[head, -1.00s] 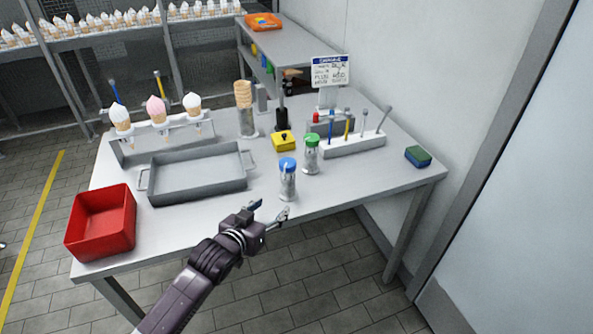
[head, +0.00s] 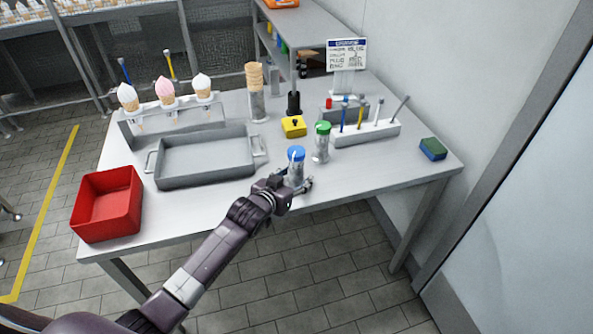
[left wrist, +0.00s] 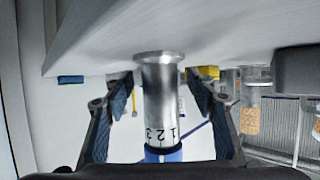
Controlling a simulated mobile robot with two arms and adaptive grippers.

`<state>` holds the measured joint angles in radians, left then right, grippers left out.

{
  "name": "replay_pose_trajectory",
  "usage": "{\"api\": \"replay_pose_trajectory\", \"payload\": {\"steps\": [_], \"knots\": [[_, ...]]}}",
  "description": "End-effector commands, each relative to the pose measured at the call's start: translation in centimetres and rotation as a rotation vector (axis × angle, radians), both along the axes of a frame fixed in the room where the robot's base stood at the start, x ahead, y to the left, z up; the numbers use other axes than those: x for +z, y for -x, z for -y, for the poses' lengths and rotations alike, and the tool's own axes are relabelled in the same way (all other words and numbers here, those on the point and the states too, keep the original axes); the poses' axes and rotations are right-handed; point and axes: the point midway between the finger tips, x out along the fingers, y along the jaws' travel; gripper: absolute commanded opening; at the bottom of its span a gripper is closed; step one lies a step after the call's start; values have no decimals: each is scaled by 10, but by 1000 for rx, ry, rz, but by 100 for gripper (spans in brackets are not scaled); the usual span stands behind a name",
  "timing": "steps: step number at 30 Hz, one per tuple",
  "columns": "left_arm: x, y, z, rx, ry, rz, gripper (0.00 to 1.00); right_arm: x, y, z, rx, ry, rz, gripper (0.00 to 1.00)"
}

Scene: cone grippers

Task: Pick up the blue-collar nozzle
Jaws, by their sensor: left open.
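The blue-collar nozzle (head: 296,154) is a silvery cylinder with a blue top. It stands upright near the table's front edge. In the left wrist view, which is upside down, the nozzle (left wrist: 160,100) shows a flared foot, the digits 1, 2, 3 and a blue collar. My left gripper (head: 297,190) reaches it from the front, low on its body. In the wrist view the open fingers of the left gripper (left wrist: 160,84) are on both sides of the nozzle, with a gap visible on each side. My right gripper is not in view.
A green-topped cylinder (head: 322,144) stands close behind to the right. A yellow box (head: 293,126) and a white rack of sticks (head: 368,134) are further back. A grey tray (head: 205,172) and red bin (head: 107,204) are left. The front right tabletop is clear.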

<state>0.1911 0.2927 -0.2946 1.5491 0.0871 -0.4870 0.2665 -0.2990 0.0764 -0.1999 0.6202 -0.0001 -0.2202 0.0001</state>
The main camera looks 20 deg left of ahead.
Motion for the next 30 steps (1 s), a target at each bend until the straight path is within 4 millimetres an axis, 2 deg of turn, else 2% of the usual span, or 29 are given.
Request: {"api": "replay_pose_trajectory", "payload": {"steps": [3,11,18,25,30], "knots": [[-3,-7,1,0,0,-1,52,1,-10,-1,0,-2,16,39],[-4,-8,1,0,-1,0,52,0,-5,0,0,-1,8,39],[-4,-8,1,0,0,0,28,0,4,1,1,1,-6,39],[-4,-8,1,0,0,0,2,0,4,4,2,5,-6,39],[-2,-8,1,0,0,3,0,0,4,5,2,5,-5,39]]}}
